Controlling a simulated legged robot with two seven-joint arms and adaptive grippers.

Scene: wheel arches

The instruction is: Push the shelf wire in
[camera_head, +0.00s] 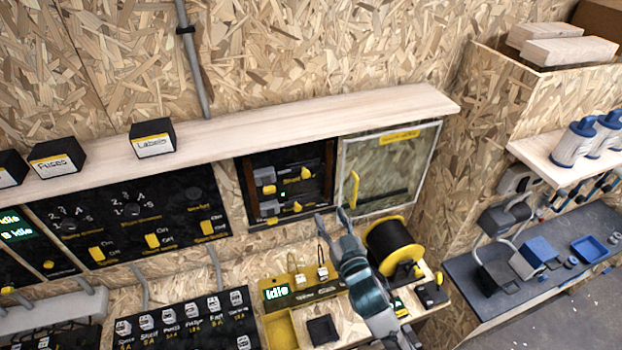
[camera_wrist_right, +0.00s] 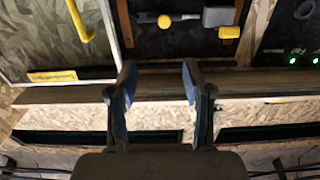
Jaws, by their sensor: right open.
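Below the wooden shelf (camera_head: 250,130), a yellow box (camera_head: 281,312) with a green "Idle" display carries two small plugs with thin wires, one on the left (camera_head: 300,279) and one on the right (camera_head: 322,271). I cannot tell which is the shelf wire or how deep either plug sits. My right gripper (camera_head: 332,217) is open and empty. It is above and right of the plugs, in front of the lower edge of a black panel (camera_head: 290,215) with grey and yellow parts. Its two spread fingers also show in the right wrist view (camera_wrist_right: 158,70). My left gripper is out of view.
A glass door (camera_head: 400,165) with a yellow handle is right of the black panel. A black spool with yellow rims (camera_head: 394,243) stands close to my right gripper. Switch panels (camera_head: 130,215) fill the left. A workbench (camera_head: 480,305) with blue parts is at the right.

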